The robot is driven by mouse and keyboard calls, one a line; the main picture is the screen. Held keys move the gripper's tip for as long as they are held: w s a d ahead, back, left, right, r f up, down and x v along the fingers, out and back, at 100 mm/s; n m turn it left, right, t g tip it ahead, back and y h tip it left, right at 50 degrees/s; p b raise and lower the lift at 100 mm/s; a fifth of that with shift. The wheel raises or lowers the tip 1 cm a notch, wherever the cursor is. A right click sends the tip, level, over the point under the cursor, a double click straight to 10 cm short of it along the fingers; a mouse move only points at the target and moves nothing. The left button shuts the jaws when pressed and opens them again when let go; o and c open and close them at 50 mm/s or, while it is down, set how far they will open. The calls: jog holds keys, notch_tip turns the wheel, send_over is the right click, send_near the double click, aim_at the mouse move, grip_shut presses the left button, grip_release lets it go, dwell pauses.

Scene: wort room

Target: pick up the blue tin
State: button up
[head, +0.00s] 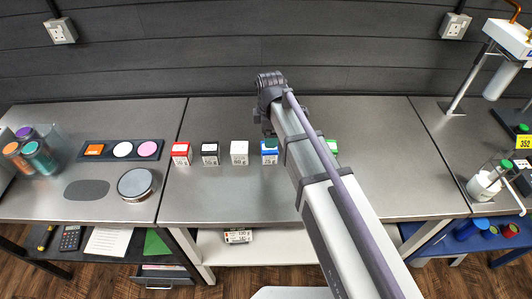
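The blue tin (270,154) stands on the metal counter in a row of small box-shaped tins, just right of the white one. It has a blue body, a pale label on its front and a greenish patch at its top. My arm passes close along its right side in the picture. My gripper (268,127) is at the arm's far end, a small dark shape just above and behind the blue tin in the picture. Its fingers are mostly hidden by the arm, so I cannot tell whether they are open or touching anything.
Red (181,154), black (210,154) and white (239,153) tins stand left of the blue one. A green tin (333,147) is partly hidden behind my arm. A black tray (110,158) with coloured pieces and a round grey-topped object (136,184) lie left. The counter front is clear.

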aim_at(269, 153)
notch_tip(269, 153, down, 11)
jog(key=b, duration=1)
jog(key=shift+w, duration=0.1)
jog(key=shift+r, duration=0.25)
jog(key=c, duration=1.1)
